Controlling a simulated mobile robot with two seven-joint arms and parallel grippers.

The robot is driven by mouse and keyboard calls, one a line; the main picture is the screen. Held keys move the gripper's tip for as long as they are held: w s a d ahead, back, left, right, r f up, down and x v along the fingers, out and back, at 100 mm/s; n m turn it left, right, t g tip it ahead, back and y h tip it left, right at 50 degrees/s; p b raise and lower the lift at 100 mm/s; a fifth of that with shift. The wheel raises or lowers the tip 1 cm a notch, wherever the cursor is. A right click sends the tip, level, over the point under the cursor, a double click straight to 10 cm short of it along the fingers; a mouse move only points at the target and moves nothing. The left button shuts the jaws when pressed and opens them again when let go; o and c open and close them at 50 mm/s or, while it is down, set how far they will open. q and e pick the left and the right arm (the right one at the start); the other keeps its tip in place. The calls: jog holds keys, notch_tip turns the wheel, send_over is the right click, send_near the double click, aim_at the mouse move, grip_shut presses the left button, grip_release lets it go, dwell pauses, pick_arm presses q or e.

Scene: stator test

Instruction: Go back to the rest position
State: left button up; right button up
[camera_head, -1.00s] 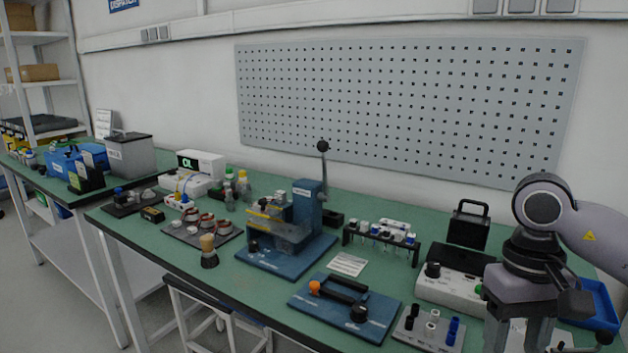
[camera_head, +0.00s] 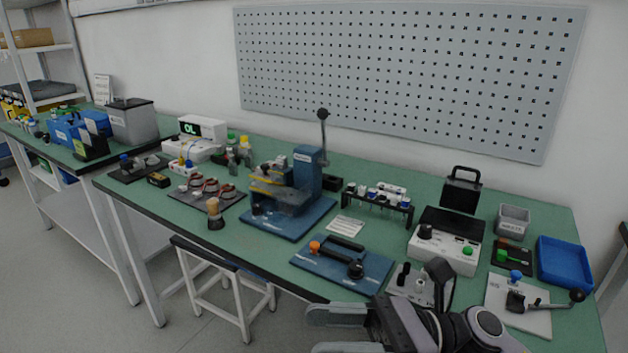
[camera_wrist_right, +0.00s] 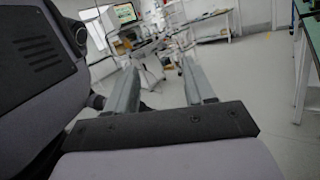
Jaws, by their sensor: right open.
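My right gripper (camera_head: 313,332) is at the bottom of the head view, in front of the workbench's (camera_head: 262,280) near edge, with its fingers pointing left. It is open and empty. The right wrist view shows its two grey fingers (camera_wrist_right: 160,68) spread apart, with only the room's floor and distant furniture between and beyond them. My right arm hides part of a small grey plate (camera_head: 410,282) with pegs. My left gripper is not in view.
On the green bench stand a blue press (camera_head: 305,185), a blue fixture plate (camera_head: 325,262), a tube rack (camera_head: 378,206), a white tester (camera_head: 445,252), a white plate (camera_head: 500,305) and a blue tray (camera_head: 567,262). A stool (camera_head: 222,270) stands at the bench's front. Floor at lower left is clear.

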jog(key=w+d+f+n+t+h+p, duration=0.1)
jog(key=w+d+f+n+t+h, duration=0.2)
jog(key=n+t, duration=0.65)
jog(key=w+d+f+n+t+h, duration=0.1)
jog(key=d+f+n+t+h, duration=0.3)
jog(key=n, duration=1)
jog(key=w+d+f+n+t+h+p, duration=0.15)
jog(key=d+f+n+t+h, duration=0.35)
jog(key=n, duration=0.7)
jog(key=s+d+f+m+g+h, duration=0.3)
jog(key=s+f+m, duration=0.3)
jog(key=f+m, duration=0.1)
jog(key=s+d+f+m+g+h+p, duration=0.1)
jog(key=s+d+f+m+g+h, duration=0.2)
jog(key=s+f+m, duration=0.3)
notch_tip(320, 180, down, 3)
jog(key=shift+s+f+m, duration=0.15)
jog(key=shift+s+m, duration=0.1)
jog(key=shift+m, duration=0.5)
jog(key=c, duration=0.4)
jog(key=shift+a, duration=0.1)
